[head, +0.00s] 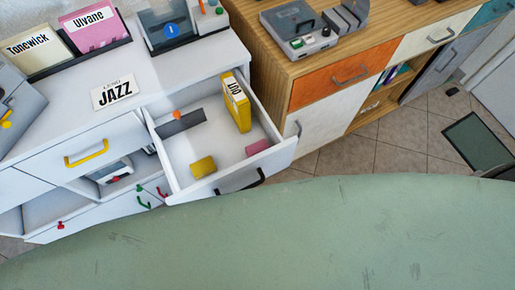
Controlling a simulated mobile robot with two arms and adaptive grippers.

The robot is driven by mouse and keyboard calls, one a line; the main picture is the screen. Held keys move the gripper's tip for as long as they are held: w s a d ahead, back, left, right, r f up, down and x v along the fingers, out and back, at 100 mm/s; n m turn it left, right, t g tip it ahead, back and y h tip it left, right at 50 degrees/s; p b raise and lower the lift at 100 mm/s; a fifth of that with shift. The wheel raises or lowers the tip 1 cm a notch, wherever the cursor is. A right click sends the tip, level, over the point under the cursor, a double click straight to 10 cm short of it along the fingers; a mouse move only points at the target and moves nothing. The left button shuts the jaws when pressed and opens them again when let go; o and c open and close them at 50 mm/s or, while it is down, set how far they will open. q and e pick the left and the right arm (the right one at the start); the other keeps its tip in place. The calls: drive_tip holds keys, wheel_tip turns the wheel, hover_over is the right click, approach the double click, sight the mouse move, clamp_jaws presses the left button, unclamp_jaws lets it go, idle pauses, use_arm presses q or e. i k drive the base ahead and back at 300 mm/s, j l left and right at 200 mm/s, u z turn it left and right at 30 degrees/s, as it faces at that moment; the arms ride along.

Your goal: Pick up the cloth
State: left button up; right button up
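I see nothing that I can clearly make out as a cloth in the head view. Neither of my grippers is in view.
A scratched green surface (270,235) with a curved edge fills the foreground, bare where visible. Beyond it, a white cabinet (190,75) has an open drawer (215,147) holding a yellow case (237,103) and small blocks. A wooden cabinet (262,52) stands right of it.

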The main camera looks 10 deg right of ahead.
sight(259, 146)
drive_tip(key=u, duration=1.4)
drive_tip(key=l+z, duration=0.1)
drive_tip(key=z, duration=0.35)
drive_tip(key=k+l+z, duration=0.1)
drive_tip(key=z, duration=0.4)
drive_tip(key=l+z, duration=0.2)
drive_tip(key=z, duration=0.25)
drive_tip(key=k+j+z, duration=0.1)
drive_tip(key=k, duration=0.65)
